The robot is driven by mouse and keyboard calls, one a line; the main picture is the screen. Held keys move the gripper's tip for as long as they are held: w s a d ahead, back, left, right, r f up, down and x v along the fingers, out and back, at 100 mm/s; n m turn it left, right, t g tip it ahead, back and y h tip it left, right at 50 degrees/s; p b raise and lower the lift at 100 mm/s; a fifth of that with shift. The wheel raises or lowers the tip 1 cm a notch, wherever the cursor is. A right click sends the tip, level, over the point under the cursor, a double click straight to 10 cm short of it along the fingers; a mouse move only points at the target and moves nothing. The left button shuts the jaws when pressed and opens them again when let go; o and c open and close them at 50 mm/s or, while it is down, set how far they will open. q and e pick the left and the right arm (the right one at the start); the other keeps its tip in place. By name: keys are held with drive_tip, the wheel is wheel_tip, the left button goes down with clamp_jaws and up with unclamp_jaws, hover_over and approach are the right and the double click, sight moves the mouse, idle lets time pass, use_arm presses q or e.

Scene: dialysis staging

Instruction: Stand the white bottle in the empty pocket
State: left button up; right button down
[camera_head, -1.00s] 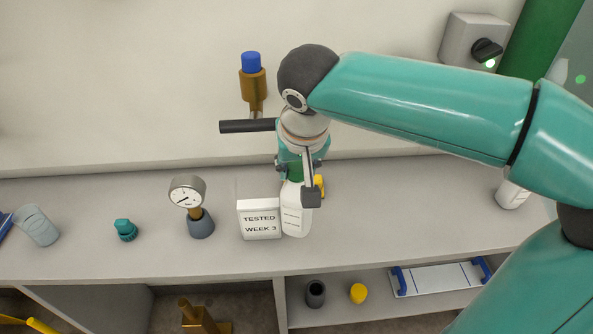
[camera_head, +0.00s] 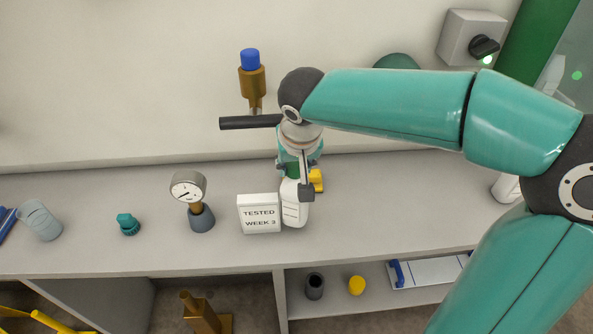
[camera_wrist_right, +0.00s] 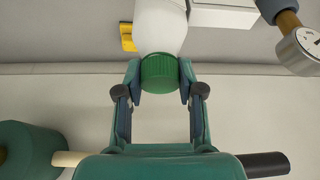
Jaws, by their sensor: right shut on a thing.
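The white bottle (camera_head: 292,207) has a green cap and dark label lines. It stands close beside the right side of a white box marked TESTED WEEK 3 (camera_head: 259,214). My right gripper (camera_head: 296,182) is shut on the bottle at its cap end, pointing down over the bench. In the wrist view the green cap (camera_wrist_right: 158,73) sits between the two fingers, with the white body beyond. I cannot tell whether the bottle's base touches the bench. No empty pocket can be made out. My left gripper is not in view.
A gauge (camera_head: 188,187) on a grey base stands left of the box, with a teal knob (camera_head: 128,224) further left. A yellow piece (camera_head: 316,181) lies just behind the bottle. Another white bottle (camera_head: 506,187) is partly behind my arm. The bench right of the bottle is clear.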

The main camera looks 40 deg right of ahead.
sight(295, 193)
drive_tip(key=shift+f, duration=0.7)
drive_tip(key=shift+w+d+f+p, duration=0.15)
drive_tip(key=shift+f+p, duration=0.25)
drive_tip(key=shift+f, duration=0.2)
drive_tip(key=shift+f, duration=0.2)
drive_tip(key=c, duration=0.7)
unclamp_jaws()
